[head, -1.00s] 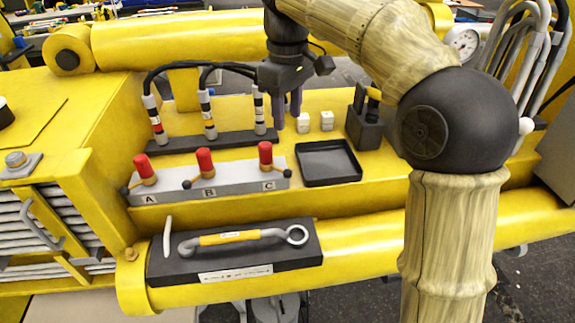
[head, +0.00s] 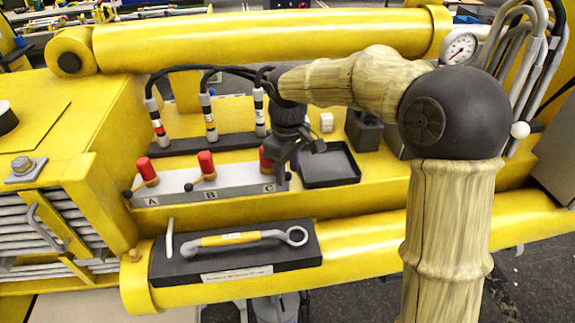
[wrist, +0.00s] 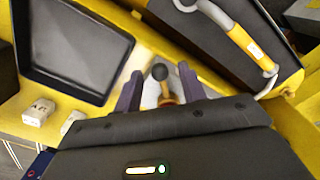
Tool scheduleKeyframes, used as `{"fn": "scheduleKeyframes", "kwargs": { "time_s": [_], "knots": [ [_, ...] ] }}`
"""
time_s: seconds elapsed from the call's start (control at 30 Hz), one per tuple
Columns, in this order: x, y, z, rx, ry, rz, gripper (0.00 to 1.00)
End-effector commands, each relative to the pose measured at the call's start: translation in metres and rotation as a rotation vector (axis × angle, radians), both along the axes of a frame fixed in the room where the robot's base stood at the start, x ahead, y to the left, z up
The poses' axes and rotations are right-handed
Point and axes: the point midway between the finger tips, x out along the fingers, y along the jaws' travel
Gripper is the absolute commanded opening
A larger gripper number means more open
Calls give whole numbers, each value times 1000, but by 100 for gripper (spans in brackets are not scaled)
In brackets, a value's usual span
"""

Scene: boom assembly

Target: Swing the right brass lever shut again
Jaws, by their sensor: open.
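The right brass lever (wrist: 166,95), with its black ball knob (wrist: 160,72), shows in the wrist view between the two fingers of my gripper (wrist: 160,70). The fingers are apart, one on each side of the lever; I cannot tell whether either touches it. In the head view my gripper (head: 282,172) is down at the right end of the grey valve block (head: 232,187), at the valve marked C. It hides most of that lever and part of the red cap (head: 265,160) there. Valves A and B have red caps (head: 147,169) and levers with black knobs pointing left.
A black tray (head: 330,181) lies just right of my gripper. A white cube (head: 327,122) and a black holder (head: 364,131) stand behind it. Hoses with ringed fittings (head: 210,120) rise behind the block. A wrench (head: 238,239) lies on a dark panel in front.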

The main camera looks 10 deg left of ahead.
Motion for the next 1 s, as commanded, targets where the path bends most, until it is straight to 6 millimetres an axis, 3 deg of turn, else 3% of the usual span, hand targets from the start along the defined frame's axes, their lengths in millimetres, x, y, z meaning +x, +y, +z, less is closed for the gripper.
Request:
{"fn": "scheduleKeyframes", "kwargs": {
  "time_s": [0.27,0.47,0.5,1.0],
  "knots": [
    [0,0,-2,0,-1,-1,41],
    [0,0,-1,1,0,-1,2],
    [0,0,-1,1,0,-1,0],
    [2,-7,-1,0,-1,-48,0]
  ]
}}
